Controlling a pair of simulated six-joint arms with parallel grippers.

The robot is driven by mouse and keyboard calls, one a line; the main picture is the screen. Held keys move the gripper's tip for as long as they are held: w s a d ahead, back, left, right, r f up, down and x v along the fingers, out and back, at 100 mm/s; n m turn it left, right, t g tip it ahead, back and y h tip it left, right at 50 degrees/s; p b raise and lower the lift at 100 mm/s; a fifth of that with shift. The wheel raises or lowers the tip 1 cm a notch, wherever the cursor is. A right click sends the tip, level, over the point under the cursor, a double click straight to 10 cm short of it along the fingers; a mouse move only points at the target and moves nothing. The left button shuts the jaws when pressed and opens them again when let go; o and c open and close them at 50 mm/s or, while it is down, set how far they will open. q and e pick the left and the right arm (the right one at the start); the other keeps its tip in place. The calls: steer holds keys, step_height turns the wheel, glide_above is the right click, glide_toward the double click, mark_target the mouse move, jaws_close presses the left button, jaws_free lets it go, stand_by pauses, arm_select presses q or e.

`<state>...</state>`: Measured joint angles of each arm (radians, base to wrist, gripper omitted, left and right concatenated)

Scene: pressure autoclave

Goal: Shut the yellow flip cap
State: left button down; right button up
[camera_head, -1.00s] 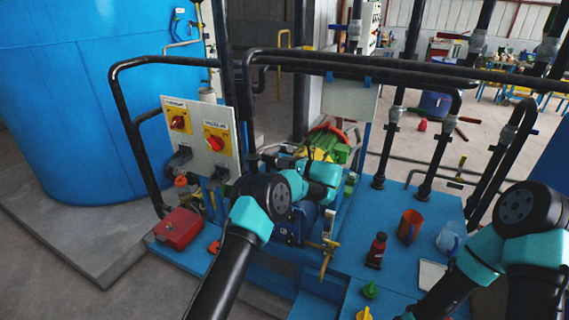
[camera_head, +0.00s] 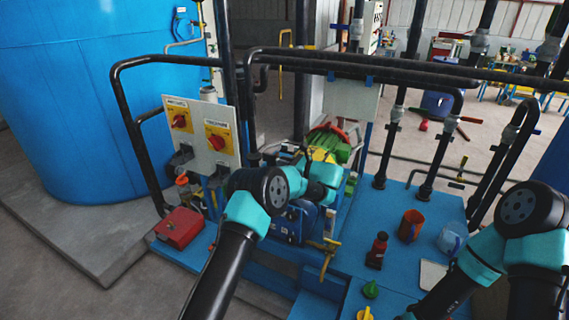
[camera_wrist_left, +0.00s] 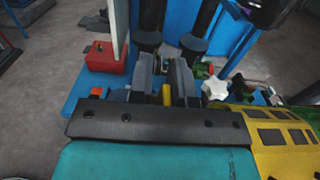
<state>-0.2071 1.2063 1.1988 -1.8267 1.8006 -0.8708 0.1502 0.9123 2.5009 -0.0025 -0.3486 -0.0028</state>
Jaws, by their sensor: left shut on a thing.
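A small yellow piece that looks like the flip cap (camera_wrist_left: 167,95) shows between the dark fingers in the left wrist view. Its lower part is hidden by the gripper body. My left gripper (camera_wrist_left: 166,82) is shut on it, with one finger on each side. In the head view my left gripper (camera_head: 284,158) is beside the green and yellow pump, right of the control panel. My own wrist and forearm hide the cap there. My right arm comes in at the lower right, and its gripper is out of view.
The control panel (camera_head: 201,134) and red box (camera_head: 179,228) stand to the left. Black pipes (camera_head: 360,64) cross overhead.

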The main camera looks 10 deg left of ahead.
arm_select(q)
steer(key=shift+s+n, duration=0.35)
steer(key=shift+n, duration=0.55)
steer(key=shift+s+a+n, duration=0.1)
steer(key=shift+s+n, duration=0.15)
steer(key=shift+n, duration=0.45)
steer(key=c, duration=1.2)
jaws_free()
steer(key=shift+c, duration=0.2)
steer(key=v, duration=1.7)
steer(key=shift+d, duration=0.2)
steer(key=shift+o, duration=0.2)
